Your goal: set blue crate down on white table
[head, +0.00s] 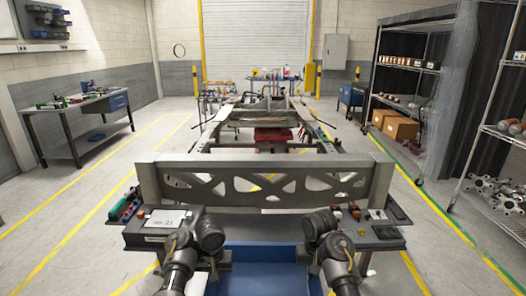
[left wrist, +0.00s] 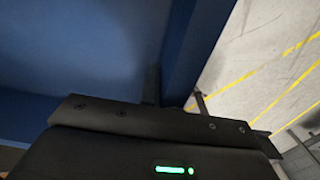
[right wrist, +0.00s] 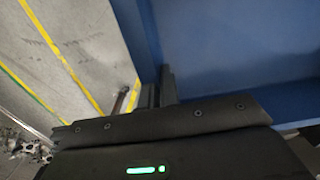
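The blue crate (head: 265,258) is at the bottom centre of the head view, between my two arms and partly cut off by the lower edge. My left gripper (head: 222,262) is at its left side, and the left wrist view shows the fingers at the crate's side wall (left wrist: 197,45). My right gripper (head: 304,256) is at its right side, with its fingers on the wall (right wrist: 137,35) in the right wrist view. Both grippers look shut on the crate's walls. The crate's base is hidden. I cannot make out a white table in any view.
A grey metal chassis fixture (head: 265,170) stands directly ahead, with tool trays (head: 375,232) at both sides. A workbench (head: 75,108) is at the left and shelving (head: 405,95) at the right. Open floor with yellow lines (head: 75,220) lies on both sides.

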